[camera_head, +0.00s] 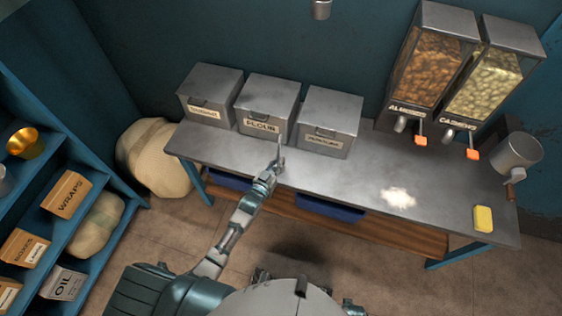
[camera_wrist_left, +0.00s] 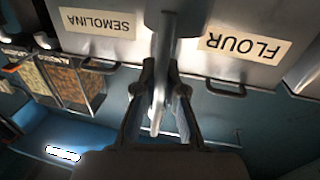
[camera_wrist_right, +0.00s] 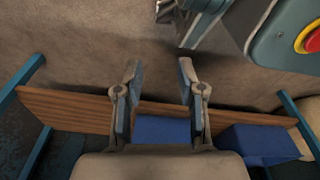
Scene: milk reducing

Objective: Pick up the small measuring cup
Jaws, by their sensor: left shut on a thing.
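My left gripper (camera_head: 275,170) is at the front of the flour bin, above the table. In the left wrist view its fingers (camera_wrist_left: 160,72) are shut on a slim grey metal piece (camera_wrist_left: 157,105). My right gripper (camera_wrist_right: 158,68) is open and empty in the right wrist view, over the floor near the table's lower shelf. A larger metal vessel (camera_head: 518,152) with a brown handle is at the table's right end.
Almond (camera_head: 432,65) and cashew (camera_head: 492,80) dispensers stand right. White powder (camera_head: 398,198) and a yellow sponge (camera_head: 484,218) lie on the table. Blue shelves (camera_head: 75,230) stand left.

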